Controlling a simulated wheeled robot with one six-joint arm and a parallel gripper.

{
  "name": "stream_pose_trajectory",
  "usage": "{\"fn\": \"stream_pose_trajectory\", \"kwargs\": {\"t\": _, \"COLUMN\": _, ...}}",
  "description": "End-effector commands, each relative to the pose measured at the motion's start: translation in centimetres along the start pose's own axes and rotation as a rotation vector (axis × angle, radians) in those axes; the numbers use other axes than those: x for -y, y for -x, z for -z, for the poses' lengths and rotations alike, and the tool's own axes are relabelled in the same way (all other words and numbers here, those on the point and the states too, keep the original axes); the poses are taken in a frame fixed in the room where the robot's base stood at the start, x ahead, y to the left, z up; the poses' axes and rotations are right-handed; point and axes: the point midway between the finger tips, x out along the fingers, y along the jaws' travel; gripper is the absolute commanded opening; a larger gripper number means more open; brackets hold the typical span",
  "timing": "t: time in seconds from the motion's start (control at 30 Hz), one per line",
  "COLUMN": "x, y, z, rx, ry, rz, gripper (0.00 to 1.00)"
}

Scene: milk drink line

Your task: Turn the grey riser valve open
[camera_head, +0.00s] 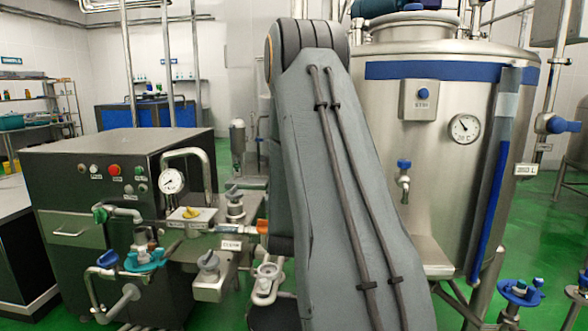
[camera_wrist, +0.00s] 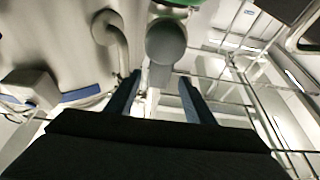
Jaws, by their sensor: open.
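In the wrist view, a grey rounded valve handle (camera_wrist: 166,42) shows at upper middle, with a narrower grey part hanging below it. I take it to be the grey riser valve, but its pipe is not clear. My gripper (camera_wrist: 158,79) is open, with its two dark blue fingers spread and nothing held between them. The lower part of the handle appears in the gap between the fingertips; I cannot tell how far beyond them it is. In the head view, my arm hides the gripper, and I cannot make out this valve.
A large steel tank (camera_head: 455,160) stands at right, with a blue-handled tap (camera_head: 404,175). A dark steel machine (camera_head: 85,190) stands at left, with a gauge (camera_head: 171,181) and a teal valve (camera_head: 145,258). In the wrist view, a curved metal pipe (camera_wrist: 115,38) is left of the handle.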

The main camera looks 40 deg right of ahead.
Motion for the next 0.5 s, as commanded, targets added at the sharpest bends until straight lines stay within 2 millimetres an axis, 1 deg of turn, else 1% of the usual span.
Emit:
{"fn": "stream_pose_trajectory", "kwargs": {"t": 0.03, "x": 0.0, "y": 0.9, "z": -0.1, "rx": 0.002, "ry": 0.001, "rz": 0.001, "gripper": 0.48}}
{"fn": "stream_pose_trajectory", "kwargs": {"t": 0.1, "x": 0.0, "y": 1.8, "z": -0.1, "rx": 0.001, "ry": 0.001, "rz": 0.0, "gripper": 0.48}}
{"fn": "stream_pose_trajectory", "kwargs": {"t": 0.2, "x": 0.0, "y": 2.6, "z": -0.1, "rx": 0.001, "ry": 0.001, "rz": 0.0, "gripper": 0.48}}
{"fn": "stream_pose_trajectory", "kwargs": {"t": 0.3, "x": 0.0, "y": 3.1, "z": 0.0, "rx": 0.0, "ry": 0.001, "rz": 0.0, "gripper": 0.48}}
{"fn": "stream_pose_trajectory", "kwargs": {"t": 0.5, "x": 0.0, "y": 3.1, "z": 0.0, "rx": 0.0, "ry": 0.001, "rz": 0.0, "gripper": 0.48}}
